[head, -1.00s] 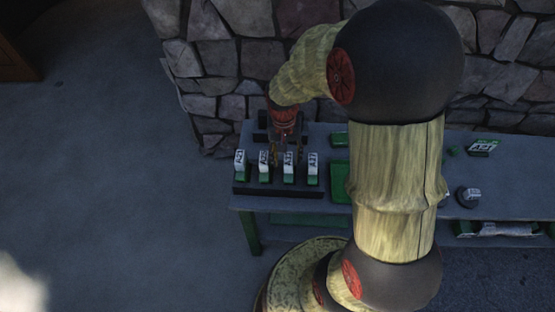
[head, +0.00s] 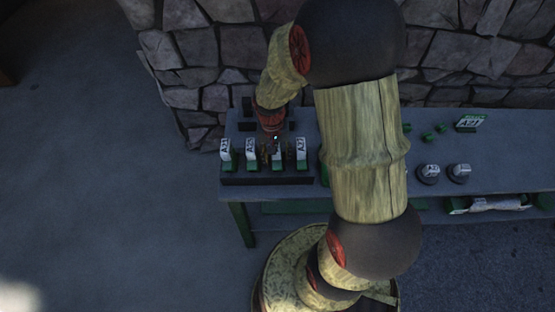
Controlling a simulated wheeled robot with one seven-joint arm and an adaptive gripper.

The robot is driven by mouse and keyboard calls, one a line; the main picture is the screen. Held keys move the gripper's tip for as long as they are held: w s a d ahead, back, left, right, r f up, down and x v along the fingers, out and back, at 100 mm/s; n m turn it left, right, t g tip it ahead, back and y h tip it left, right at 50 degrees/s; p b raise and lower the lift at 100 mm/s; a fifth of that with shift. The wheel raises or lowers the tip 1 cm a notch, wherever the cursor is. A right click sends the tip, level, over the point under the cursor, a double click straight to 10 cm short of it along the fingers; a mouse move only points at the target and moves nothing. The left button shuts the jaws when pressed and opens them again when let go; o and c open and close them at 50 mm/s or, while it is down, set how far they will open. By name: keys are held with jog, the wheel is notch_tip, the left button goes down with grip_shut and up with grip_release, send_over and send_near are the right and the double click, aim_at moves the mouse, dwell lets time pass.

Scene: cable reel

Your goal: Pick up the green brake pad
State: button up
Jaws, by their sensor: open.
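Several small green pieces (head: 428,138) lie on the table right of my arm, but they are too small for me to tell whether one is the brake pad. Green blocks with white lettered labels (head: 302,153) stand upright in a row in a dark rack at the table's left end. My gripper (head: 273,146) is open and points down at the rack, just behind or above the third block from the left. Its fingers are dark and small, and I cannot tell whether they touch a block. My arm hides the middle of the table.
The grey table (head: 500,182) stands against a stone wall (head: 450,60). Two dark round pieces with pale tops (head: 459,172) and a green labelled block (head: 470,123) are on its right part. A lower shelf holds a pale bundle (head: 495,203). Floor at the left is clear.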

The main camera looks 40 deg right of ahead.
jog(key=shift+c, duration=1.1)
grip_shut()
